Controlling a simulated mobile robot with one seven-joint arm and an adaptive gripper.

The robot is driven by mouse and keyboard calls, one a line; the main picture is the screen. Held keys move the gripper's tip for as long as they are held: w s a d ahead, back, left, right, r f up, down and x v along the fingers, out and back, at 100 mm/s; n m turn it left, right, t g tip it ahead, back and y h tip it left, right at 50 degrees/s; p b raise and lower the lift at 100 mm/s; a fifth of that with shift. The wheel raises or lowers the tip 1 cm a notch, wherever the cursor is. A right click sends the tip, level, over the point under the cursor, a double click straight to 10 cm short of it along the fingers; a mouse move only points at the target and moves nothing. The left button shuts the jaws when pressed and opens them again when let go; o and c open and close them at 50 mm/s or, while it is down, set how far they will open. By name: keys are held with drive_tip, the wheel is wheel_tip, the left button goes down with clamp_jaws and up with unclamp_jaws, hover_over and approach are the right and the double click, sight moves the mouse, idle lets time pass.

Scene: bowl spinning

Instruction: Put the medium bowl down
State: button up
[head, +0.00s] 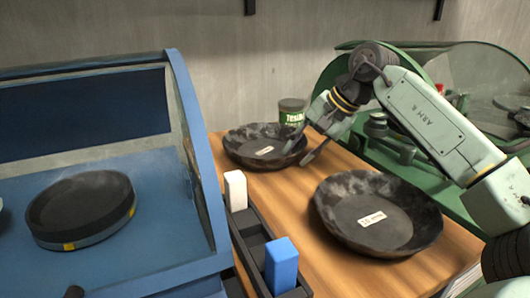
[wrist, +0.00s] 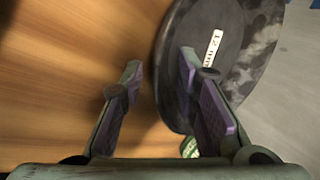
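Two dark mottled bowls with white labels rest on the wooden table. The far bowl (head: 240,146) is at the table's back left, and the near bowl (head: 345,195) is at the front right and looks larger. Which one the task calls medium is not certain. My gripper (head: 296,157) is at the right rim of the far bowl. In the wrist view my gripper (wrist: 160,62) is open, with one finger over the inside of the bowl (wrist: 240,85) and the other outside its rim, above the wood. A gap shows between the fingers and the rim. The bowl sits flat.
A green-labelled tin (head: 292,112) stands behind the far bowl. A blue machine (head: 185,110) with a dark disc (head: 80,205) is at the left. A dark tray (head: 250,235) holds a white block (head: 235,190) and a blue block (head: 281,266). A green machine (head: 345,75) is behind at the right.

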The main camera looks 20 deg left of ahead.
drive_tip(key=shift+c, duration=0.3)
clamp_jaws()
idle(0.3)
